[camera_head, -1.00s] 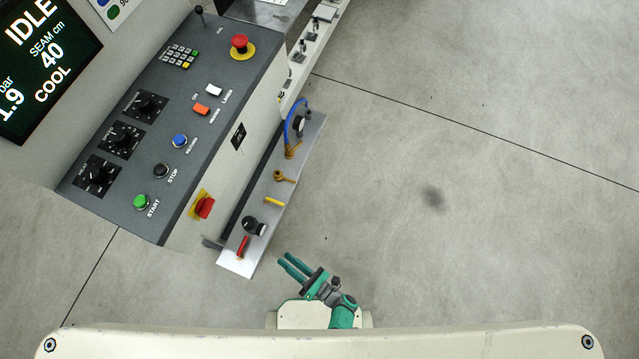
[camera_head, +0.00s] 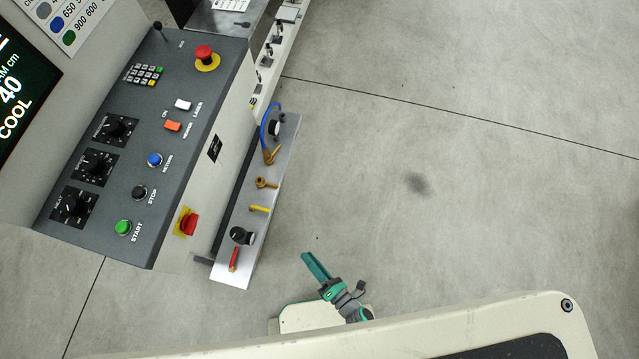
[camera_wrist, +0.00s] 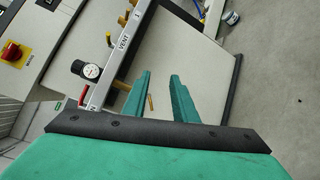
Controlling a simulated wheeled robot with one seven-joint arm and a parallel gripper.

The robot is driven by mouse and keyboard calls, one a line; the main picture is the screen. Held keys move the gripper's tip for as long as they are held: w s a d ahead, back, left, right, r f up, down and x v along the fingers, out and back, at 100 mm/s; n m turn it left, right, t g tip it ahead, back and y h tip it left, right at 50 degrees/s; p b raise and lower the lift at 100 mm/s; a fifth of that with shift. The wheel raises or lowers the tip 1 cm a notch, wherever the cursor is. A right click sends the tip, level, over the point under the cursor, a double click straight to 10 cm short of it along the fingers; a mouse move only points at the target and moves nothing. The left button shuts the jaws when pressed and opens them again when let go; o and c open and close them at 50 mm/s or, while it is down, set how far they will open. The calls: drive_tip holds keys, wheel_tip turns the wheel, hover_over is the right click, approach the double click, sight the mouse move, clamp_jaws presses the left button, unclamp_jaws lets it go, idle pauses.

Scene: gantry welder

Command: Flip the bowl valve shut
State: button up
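A pale shelf-like plate (camera_head: 262,212) along the cabinet's side carries several valves and fittings. On it are a red lever (camera_head: 233,259), a yellow lever (camera_head: 260,209), a brass fitting (camera_head: 265,183) and a black round gauge (camera_head: 240,235). No label names the bowl valve, so I cannot tell which it is. My gripper (camera_head: 306,256) is right of the plate's near end, apart from it. In the wrist view its two teal fingers (camera_wrist: 160,76) are spread and empty. The gauge (camera_wrist: 88,70) and red lever (camera_wrist: 82,95) show left of them; a brass-yellow stem (camera_wrist: 150,102) shows between them, farther off.
The grey control panel (camera_head: 150,140) with buttons and knobs stands left of the plate. A red rotary switch (camera_head: 189,224) sits on the cabinet's side. More fittings line a ledge (camera_head: 283,35) farther back. The floor to the right is clear.

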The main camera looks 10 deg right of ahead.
wheel_tip(320, 180, up, 20)
drive_tip(key=s+d+m+t+h, duration=0.1)
drive_tip(key=m+h, duration=0.5)
drive_tip(key=m, duration=1)
drive_tip(key=shift+s+d+t, duration=0.35)
drive_tip(key=shift+d+t, duration=0.15)
drive_tip(key=shift+d, duration=0.4)
